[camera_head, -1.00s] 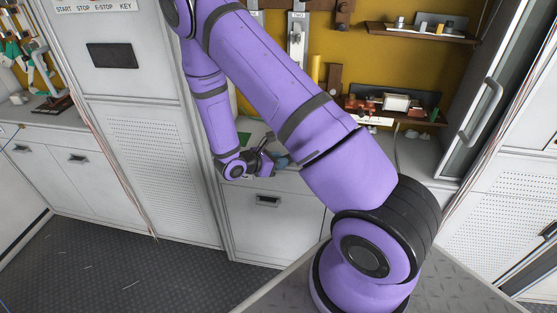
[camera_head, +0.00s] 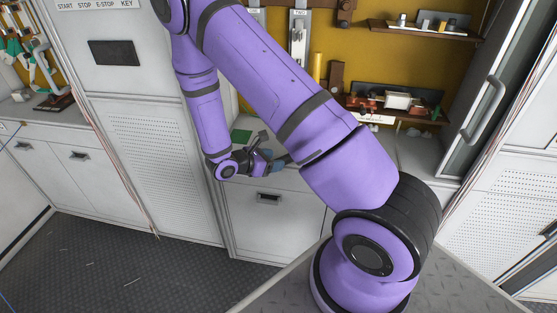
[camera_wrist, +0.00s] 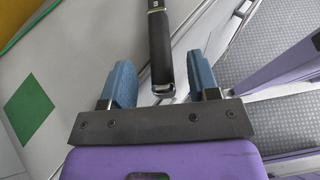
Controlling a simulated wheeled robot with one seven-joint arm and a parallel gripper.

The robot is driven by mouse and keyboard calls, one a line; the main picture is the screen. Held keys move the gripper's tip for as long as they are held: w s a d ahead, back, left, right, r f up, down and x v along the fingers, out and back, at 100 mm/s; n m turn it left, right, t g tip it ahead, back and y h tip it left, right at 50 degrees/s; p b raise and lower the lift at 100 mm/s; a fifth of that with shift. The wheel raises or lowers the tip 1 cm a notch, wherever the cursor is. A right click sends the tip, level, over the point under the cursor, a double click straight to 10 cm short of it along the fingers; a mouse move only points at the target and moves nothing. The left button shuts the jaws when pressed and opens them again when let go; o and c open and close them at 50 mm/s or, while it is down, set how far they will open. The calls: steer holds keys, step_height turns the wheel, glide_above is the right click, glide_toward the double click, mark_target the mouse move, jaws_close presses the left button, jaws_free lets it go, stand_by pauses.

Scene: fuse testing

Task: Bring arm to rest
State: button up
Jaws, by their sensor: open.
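My purple arm (camera_head: 265,75) spans the head view, with its forearm hanging down at the left of it. My gripper (camera_head: 274,163) is low by the front edge of the counter (camera_head: 290,182), small and partly blurred there. In the wrist view my gripper (camera_wrist: 162,82) has its two blue fingers wide apart. A black handle-like object (camera_wrist: 160,50) shows between and beyond the fingers, apart from both. I cannot tell its exact height relative to the fingers.
A green square (camera_wrist: 28,108) marks the pale counter; it also shows in the head view (camera_head: 241,136). White cabinets stand below. A shelf (camera_head: 395,112) with small items hangs on the yellow wall, and a tall door with a handle (camera_head: 486,108) is at right.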

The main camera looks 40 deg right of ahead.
steer(key=v, duration=0.7)
steer(key=shift+a, duration=0.3)
steer(key=shift+r, duration=0.2)
steer(key=s+r+m+y, duration=0.4)
steer(key=r+m, duration=0.1)
steer(key=r, duration=0.6)
steer(key=s+r+m+y, duration=0.3)
steer(key=s+r+m, duration=0.15)
steer(key=r, duration=0.65)
steer(key=s+a+r+m+t+y, duration=0.4)
steer(key=s+r+m+t+y, duration=0.2)
steer(key=s+r, duration=0.8)
steer(key=shift+m, duration=0.85)
steer(key=shift+a+r, duration=0.1)
steer(key=shift+r, duration=0.05)
